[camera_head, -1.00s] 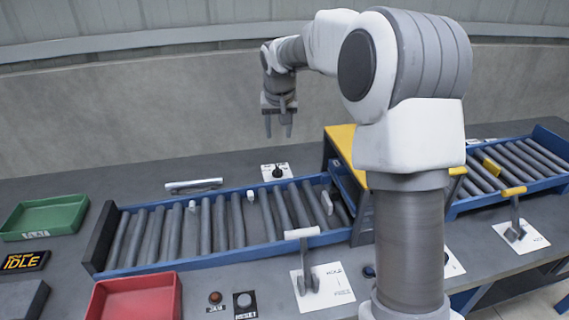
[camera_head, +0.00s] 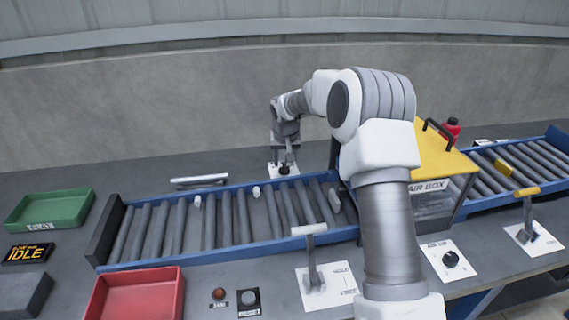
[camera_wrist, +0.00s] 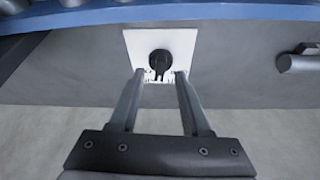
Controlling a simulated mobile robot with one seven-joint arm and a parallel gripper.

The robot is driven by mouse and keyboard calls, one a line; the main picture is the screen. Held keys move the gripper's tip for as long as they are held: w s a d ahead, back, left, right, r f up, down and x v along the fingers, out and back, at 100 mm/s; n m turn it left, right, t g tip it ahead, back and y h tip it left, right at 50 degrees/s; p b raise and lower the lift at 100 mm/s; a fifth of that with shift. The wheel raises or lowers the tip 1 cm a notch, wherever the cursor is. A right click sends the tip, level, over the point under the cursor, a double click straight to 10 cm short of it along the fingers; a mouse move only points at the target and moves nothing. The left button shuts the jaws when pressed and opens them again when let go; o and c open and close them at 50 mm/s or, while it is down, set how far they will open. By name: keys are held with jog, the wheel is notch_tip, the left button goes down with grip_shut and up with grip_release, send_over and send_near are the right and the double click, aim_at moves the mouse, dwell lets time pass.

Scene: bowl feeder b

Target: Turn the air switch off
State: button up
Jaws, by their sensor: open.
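A black rotary knob (camera_wrist: 159,60) stands on a white square plate (camera_wrist: 140,42) behind the left conveyor. Its label is too small to read, so I cannot tell whether it is the air switch. It also shows in the head view (camera_head: 284,170), partly hidden by my gripper. My gripper (camera_wrist: 160,77) is open and empty, with its two fingertips at the plate's near edge, on either side of the knob's near end. I cannot tell whether they touch it. A second black knob (camera_head: 450,259) sits on a white plate in front of the yellow-topped air box (camera_head: 428,187).
A roller conveyor (camera_head: 165,235) with blue rails runs in front of the rear knob. A silver bar handle (camera_head: 199,180) lies left of that knob and shows in the wrist view (camera_wrist: 298,62). A lever (camera_head: 311,257), a red tray (camera_head: 135,296) and a green tray (camera_head: 50,208) stand nearby.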

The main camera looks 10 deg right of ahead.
jog(key=shift+w+f, duration=0.25)
jog(key=shift+f, duration=0.35)
grip_shut()
